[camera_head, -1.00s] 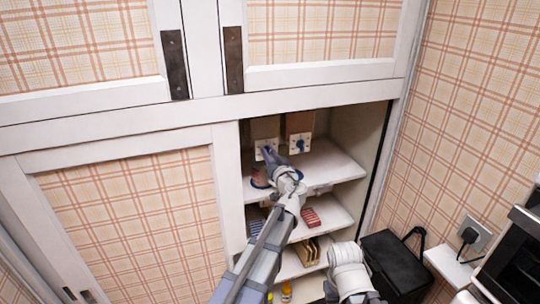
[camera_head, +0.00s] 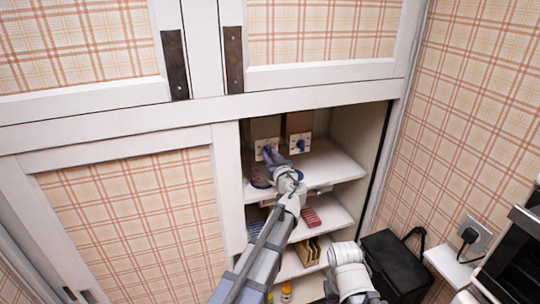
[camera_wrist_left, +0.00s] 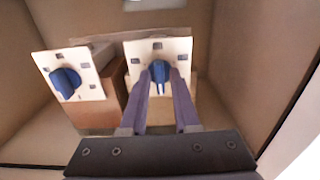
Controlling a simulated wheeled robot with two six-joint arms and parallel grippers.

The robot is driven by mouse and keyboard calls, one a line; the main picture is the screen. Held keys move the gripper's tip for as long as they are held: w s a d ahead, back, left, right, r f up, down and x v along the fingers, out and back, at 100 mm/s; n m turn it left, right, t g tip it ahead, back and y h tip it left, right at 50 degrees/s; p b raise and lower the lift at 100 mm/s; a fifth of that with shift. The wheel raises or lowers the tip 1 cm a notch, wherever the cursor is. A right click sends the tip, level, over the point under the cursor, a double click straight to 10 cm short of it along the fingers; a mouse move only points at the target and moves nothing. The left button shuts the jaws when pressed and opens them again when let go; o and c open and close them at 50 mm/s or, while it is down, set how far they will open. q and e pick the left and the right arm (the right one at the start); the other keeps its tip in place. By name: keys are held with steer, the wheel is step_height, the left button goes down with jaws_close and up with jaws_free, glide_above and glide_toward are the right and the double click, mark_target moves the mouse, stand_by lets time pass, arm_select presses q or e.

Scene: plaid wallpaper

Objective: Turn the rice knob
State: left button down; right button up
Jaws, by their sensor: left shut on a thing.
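Two blue knobs sit on white square plates on the fronts of two dispensers inside the open cabinet. The left plate's knob is largely covered by my left gripper (camera_head: 268,152) in the head view. In the left wrist view, the fingers of my left gripper (camera_wrist_left: 160,78) are shut on the sides of that blue knob (camera_wrist_left: 159,69). The other blue knob (camera_head: 300,144) stands free to the right in the head view; it appears on the left in the wrist view (camera_wrist_left: 65,82). No label shows which one is rice. My right gripper is not in view.
A brown dispenser body (camera_head: 300,122) stands behind the free knob. Shelves (camera_head: 335,167) below hold a blue-rimmed dish, red and blue items and a wooden rack (camera_head: 306,251). The cabinet's side wall (camera_head: 362,130) bounds the right. A black box (camera_head: 395,262) stands outside, at lower right.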

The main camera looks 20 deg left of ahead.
arm_select(q)
steer(key=shift+s+f, duration=0.1)
steer(key=c, duration=0.9)
jaws_free()
steer(key=v, duration=0.7)
steer(key=shift+s+d, duration=0.25)
steer(key=shift+s, duration=0.05)
steer(key=s+d+f+m+g+h, duration=0.1)
steer(key=s+f+m+g+h, duration=0.1)
steer(key=s+f+g, duration=0.45)
steer(key=s+d+f+m+g+h, duration=0.2)
steer(key=s+f+g, duration=0.1)
steer(key=s+f, duration=0.65)
steer(key=s+d+f+m+g+h, duration=0.2)
steer(key=s+d+m, duration=0.1)
steer(key=s, duration=0.4)
steer(key=s+d+f+m+g+h, duration=0.2)
steer(key=s+d+f+m+g, duration=0.1)
steer(key=s+d, duration=0.3)
steer(key=shift+s+d+f+m+g+h, duration=0.25)
steer(key=shift+s+f+m+g+h, duration=0.15)
steer(key=shift+s, duration=0.1)
